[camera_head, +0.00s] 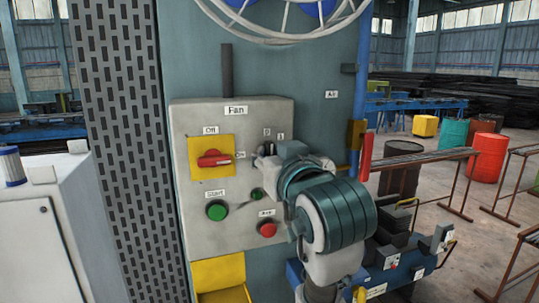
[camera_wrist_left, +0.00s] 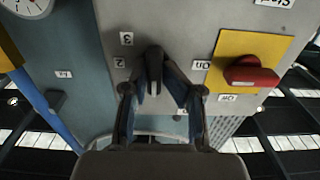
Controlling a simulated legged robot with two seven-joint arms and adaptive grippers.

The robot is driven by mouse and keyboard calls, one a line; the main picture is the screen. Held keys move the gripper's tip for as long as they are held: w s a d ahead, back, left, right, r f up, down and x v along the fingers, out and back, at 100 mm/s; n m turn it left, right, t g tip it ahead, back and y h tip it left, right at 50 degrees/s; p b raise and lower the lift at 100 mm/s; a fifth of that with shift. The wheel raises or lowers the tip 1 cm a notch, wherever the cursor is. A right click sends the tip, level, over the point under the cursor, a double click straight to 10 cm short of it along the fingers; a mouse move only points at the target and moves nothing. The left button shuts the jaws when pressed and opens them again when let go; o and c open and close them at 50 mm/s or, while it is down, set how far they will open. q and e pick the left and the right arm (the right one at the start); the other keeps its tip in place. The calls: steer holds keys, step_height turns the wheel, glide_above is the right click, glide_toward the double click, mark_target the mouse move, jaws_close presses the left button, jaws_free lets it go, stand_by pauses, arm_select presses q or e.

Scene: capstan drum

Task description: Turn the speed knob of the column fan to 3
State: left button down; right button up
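The grey fan control box (camera_head: 185,125) carries the label "Fan". The black speed knob (camera_wrist_left: 153,65) shows in the left wrist view, with labels 3 (camera_wrist_left: 126,38) and 2 (camera_wrist_left: 120,62) beside it. My left gripper (camera_wrist_left: 155,78) is at the knob, its two fingers drawn together around it. In the head view my left gripper (camera_head: 266,160) reaches the box's upper right and hides most of the knob and its labels. Which number the knob points to cannot be told. My right gripper is not in view.
A red rotary switch (camera_head: 213,158) on a yellow plate sits left of the knob. A green start button (camera_head: 217,210) and a red button (camera_head: 267,229) lie below. A yellow bin (camera_head: 218,273) is under the box. A white cabinet (camera_head: 40,240) stands at the left.

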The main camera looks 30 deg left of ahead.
arm_select(q)
steer(key=shift+w+d, duration=0.2)
steer(key=shift+d, duration=0.05)
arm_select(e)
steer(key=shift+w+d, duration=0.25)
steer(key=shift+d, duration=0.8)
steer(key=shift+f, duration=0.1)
